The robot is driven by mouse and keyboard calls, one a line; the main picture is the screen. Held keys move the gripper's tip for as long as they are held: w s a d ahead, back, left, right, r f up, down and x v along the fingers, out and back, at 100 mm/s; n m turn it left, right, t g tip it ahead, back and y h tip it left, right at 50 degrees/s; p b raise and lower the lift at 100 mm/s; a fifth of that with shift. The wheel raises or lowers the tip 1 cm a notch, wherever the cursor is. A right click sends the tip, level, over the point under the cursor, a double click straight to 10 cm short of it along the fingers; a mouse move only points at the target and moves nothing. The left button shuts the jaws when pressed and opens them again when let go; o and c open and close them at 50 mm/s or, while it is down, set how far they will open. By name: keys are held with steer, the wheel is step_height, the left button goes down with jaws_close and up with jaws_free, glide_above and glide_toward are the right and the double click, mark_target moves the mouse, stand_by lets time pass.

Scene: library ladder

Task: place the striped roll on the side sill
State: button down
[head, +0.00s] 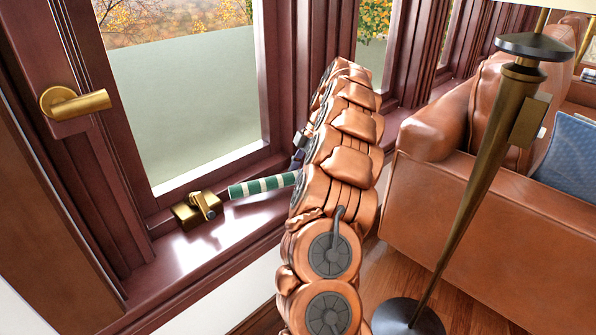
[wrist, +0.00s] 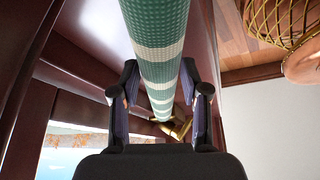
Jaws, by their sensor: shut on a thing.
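The striped roll (head: 262,186), green with pale bands, lies roughly level over the window sill (head: 190,248) in the head view. Its left end is close to a brass latch; its right end is hidden behind my arm. I cannot tell whether it touches the sill. My gripper (head: 299,156) is mostly hidden by my arm in the head view. In the wrist view my gripper (wrist: 164,98) has one finger on each side of the striped roll (wrist: 158,45) and is shut on it. The roll runs from the top edge down between the fingers.
The brass latch (head: 197,209) sits on the sill, and a brass window handle (head: 75,103) projects at the left. A leather sofa (head: 470,220) and a floor lamp (head: 480,180) stand at the right. A gold wire basket (wrist: 285,22) shows in the wrist view.

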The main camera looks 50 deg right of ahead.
steer(key=shift+f, duration=0.55)
stand_by(0.4)
steer(key=shift+c, duration=2.4)
jaws_free()
steer(key=shift+r, duration=0.1)
steer(key=shift+v, duration=3.6)
steer(key=shift+d, duration=0.1)
